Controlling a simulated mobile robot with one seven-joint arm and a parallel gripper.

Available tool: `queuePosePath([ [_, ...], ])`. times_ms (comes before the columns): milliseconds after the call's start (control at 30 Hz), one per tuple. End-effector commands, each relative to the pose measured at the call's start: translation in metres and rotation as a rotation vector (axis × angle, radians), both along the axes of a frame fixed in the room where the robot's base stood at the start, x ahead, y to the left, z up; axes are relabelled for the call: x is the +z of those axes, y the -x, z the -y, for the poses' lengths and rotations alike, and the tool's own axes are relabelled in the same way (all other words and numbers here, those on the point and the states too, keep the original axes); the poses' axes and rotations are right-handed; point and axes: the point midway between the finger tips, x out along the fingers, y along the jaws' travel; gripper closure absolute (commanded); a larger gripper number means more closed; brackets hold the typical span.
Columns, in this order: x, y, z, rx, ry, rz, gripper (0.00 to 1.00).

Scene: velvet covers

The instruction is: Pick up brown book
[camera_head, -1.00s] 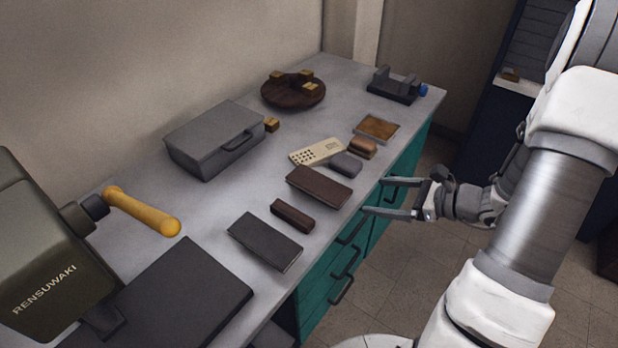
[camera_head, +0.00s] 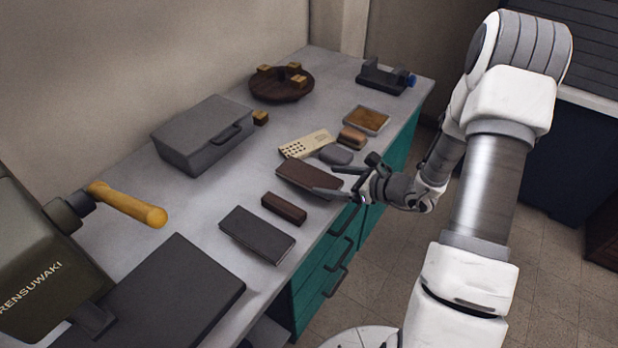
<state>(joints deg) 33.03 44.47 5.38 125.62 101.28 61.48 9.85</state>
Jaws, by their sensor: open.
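The brown book (camera_head: 302,178), a flat dark brown slab, lies on the grey worktop (camera_head: 221,190) near its front edge. My gripper (camera_head: 325,181) is open and empty, its fingers pointing left at the right end of the book. In the picture one fingertip is near the book's far right corner and the other overlaps its near right corner. I cannot tell whether the fingers are above the book or level with it, or whether they touch it.
A smaller dark brown block (camera_head: 284,208) and a dark grey slab (camera_head: 257,235) lie on the near side. A grey rounded block (camera_head: 335,154), a beige perforated piece (camera_head: 306,144) and a brown block (camera_head: 352,138) lie beyond. A grey case (camera_head: 200,135) stands behind.

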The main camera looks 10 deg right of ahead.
Motion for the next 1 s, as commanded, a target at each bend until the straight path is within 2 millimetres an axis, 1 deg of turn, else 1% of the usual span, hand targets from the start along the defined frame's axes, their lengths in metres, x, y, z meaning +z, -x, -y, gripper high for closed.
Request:
queuePosePath([
  [200, -0.009, -0.021, -0.023, 0.005, -0.001, 0.0, 0.0],
  [300, -0.015, -0.029, -0.029, 0.003, 0.0, 0.0, 0.0],
  [400, -0.016, -0.033, -0.033, 0.001, 0.0, 0.0, 0.0],
  [600, -0.016, -0.034, -0.033, 0.0, 0.0, 0.0, 0.0],
  [633, -0.016, -0.034, -0.033, 0.0, 0.0, 0.0, 0.02],
  [767, -0.016, -0.033, -0.033, 0.0, 0.0, 0.0, 0.25],
  [800, -0.016, -0.033, -0.033, 0.0, 0.0, 0.0, 0.32],
  [867, -0.016, -0.033, -0.033, 0.0, 0.0, 0.0, 0.43],
  [900, -0.016, -0.033, -0.033, 0.0, 0.0, 0.0, 0.5],
  [967, -0.016, -0.033, -0.033, 0.0, 0.0, 0.0, 0.61],
  [1000, -0.016, -0.033, -0.033, 0.0, 0.001, 0.001, 0.68],
])
